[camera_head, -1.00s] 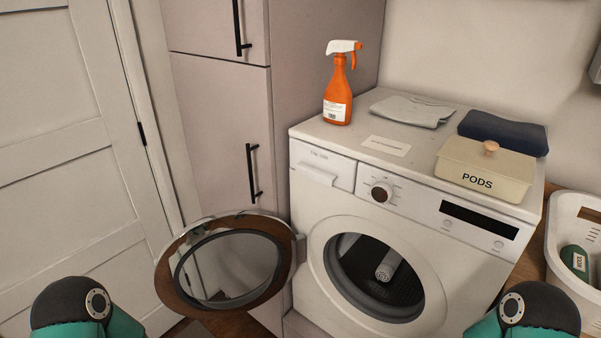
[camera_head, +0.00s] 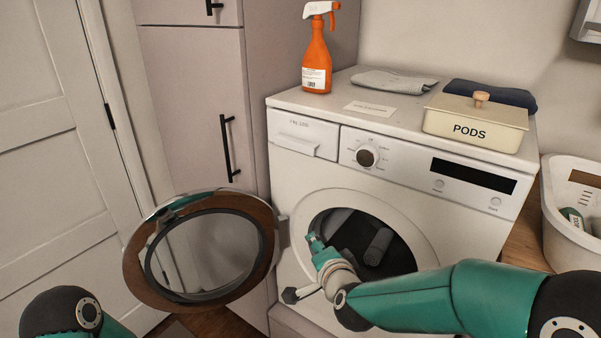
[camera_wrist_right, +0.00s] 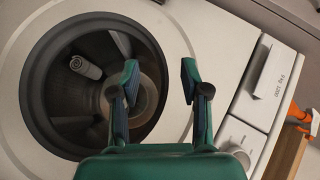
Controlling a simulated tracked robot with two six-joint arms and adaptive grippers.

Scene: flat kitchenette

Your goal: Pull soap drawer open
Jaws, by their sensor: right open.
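The soap drawer (camera_head: 303,135) is a white panel with a protruding handle lip at the upper left of the washing machine's (camera_head: 440,210) front. It looks flush with the front, so shut. In the right wrist view the drawer (camera_wrist_right: 268,85) is at the right. My right gripper (camera_wrist_right: 160,80) is open and empty, its fingers in front of the washer's front beside the drum opening, apart from the drawer. In the head view my right gripper (camera_head: 315,244) is below the drawer, at the drum opening's left edge. My left gripper is not in view.
The round washer door (camera_head: 130,258) hangs open to the left. The drum holds rolled grey cloth (camera_head: 379,246). An orange spray bottle (camera_head: 316,62), folded cloths and a PODS box (camera_head: 472,128) stand on top. A white basket (camera_head: 570,232) is at right.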

